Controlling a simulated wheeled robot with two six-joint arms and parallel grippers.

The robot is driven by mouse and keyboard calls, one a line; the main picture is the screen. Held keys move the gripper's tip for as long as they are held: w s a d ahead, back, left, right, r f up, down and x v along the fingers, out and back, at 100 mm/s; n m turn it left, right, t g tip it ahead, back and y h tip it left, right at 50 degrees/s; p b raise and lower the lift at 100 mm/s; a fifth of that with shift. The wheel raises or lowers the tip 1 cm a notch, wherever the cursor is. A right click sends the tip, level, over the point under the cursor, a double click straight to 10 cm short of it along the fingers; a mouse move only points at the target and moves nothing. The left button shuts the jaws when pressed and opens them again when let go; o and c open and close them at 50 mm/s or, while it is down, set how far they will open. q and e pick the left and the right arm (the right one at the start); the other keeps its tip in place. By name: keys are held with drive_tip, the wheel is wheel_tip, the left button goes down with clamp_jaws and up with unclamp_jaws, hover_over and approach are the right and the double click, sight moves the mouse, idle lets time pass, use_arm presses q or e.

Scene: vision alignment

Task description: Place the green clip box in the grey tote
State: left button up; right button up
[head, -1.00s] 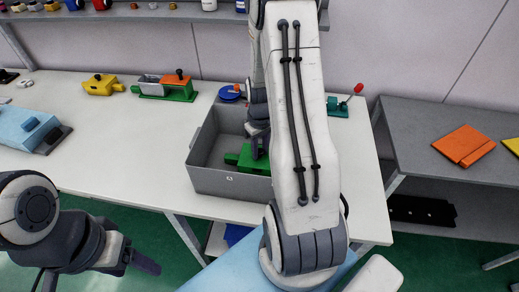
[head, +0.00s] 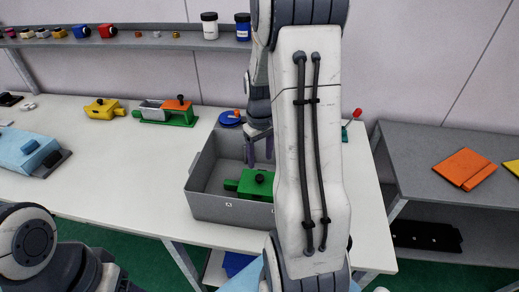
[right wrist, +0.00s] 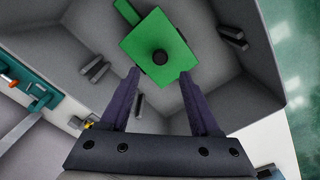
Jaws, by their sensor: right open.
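The green clip box (head: 258,184), with a black knob on top, sits inside the grey tote (head: 228,211) on the white table, near the tote's front wall. In the right wrist view the green clip box (right wrist: 157,48) lies just beyond my fingertips, inside the tote (right wrist: 75,68). My right gripper (head: 260,158) is open and empty above the tote, behind the box and apart from it. Its two fingers also show in the right wrist view (right wrist: 160,85). My right arm hides the tote's right side. Part of my left arm shows at the lower left; its gripper is out of frame.
A blue block (head: 28,152), a yellow part (head: 104,108) and a green and orange assembly (head: 168,111) stand on the table left of the tote. A grey shelf unit (head: 428,153) with an orange plate (head: 464,168) stands at right.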

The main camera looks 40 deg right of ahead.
drive_tip(key=a+r+n, duration=0.2)
drive_tip(key=a+r, duration=0.4)
drive_tip(key=a, duration=0.6)
drive_tip(key=s+a+r+n+y, duration=0.1)
drive_tip(key=s+a+n, duration=0.5)
drive_tip(key=s+a, duration=1.1)
drive_tip(key=a, duration=0.2)
drive_tip(key=shift+a+r, duration=0.25)
drive_tip(key=shift+a, duration=0.05)
